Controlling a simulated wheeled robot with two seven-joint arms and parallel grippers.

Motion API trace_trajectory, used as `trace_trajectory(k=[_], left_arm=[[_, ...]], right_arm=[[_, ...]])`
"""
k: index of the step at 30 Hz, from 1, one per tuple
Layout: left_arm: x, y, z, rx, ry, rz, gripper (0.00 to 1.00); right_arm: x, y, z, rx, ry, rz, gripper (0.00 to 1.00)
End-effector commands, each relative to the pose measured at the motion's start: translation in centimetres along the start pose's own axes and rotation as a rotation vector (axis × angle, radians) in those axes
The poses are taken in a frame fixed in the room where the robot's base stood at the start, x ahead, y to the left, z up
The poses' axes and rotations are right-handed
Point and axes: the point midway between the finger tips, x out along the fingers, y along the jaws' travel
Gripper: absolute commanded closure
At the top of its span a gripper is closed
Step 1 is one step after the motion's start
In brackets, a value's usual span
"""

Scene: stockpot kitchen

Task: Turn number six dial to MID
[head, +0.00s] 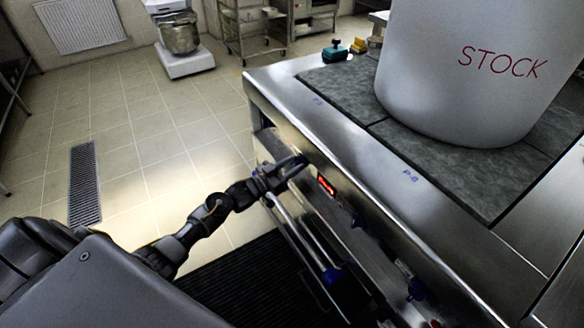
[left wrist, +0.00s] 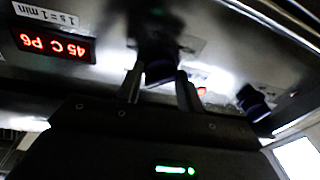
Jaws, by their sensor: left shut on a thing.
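My left gripper (head: 290,170) reaches the front panel of the steel range, left of a small red-lit display (head: 326,186). In the left wrist view, the gripper's two fingers (left wrist: 160,88) are shut on a dark dial (left wrist: 158,50), one on each side of it. Next to this dial, the red display (left wrist: 53,43) appears upside down and reads "45 C P6". The dial's pointer and any MID mark are too dark or hidden to read. My right gripper is in neither view.
More dials sit along the panel: one (head: 357,222), and another lower down (head: 415,290). A second dark dial (left wrist: 255,102) shows in the left wrist view. A rail (head: 300,235) runs below the panel. A big white pot (head: 465,95) marked STOCK stands on the range top.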

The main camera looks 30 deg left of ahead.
Motion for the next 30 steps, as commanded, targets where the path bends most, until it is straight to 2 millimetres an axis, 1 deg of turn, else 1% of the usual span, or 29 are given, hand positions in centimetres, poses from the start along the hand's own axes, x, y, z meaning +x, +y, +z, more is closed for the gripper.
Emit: trace_trajectory(k=[1, 8, 21, 30], left_arm=[[0.0, 0.0, 0.3, 0.042, 0.001, 0.006, 0.86], [-0.1, -0.1, 0.4, 0.260, 0.016, 0.028, 0.86], [-0.1, -0.1, 0.5, 0.674, 0.045, 0.073, 0.86], [-0.1, -0.2, 0.5, 0.957, 0.065, 0.103, 0.86]], right_arm=[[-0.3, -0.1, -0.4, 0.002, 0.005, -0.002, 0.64], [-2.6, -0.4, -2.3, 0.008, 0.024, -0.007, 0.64], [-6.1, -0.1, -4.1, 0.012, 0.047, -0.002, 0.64], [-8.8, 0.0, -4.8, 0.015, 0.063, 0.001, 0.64]])
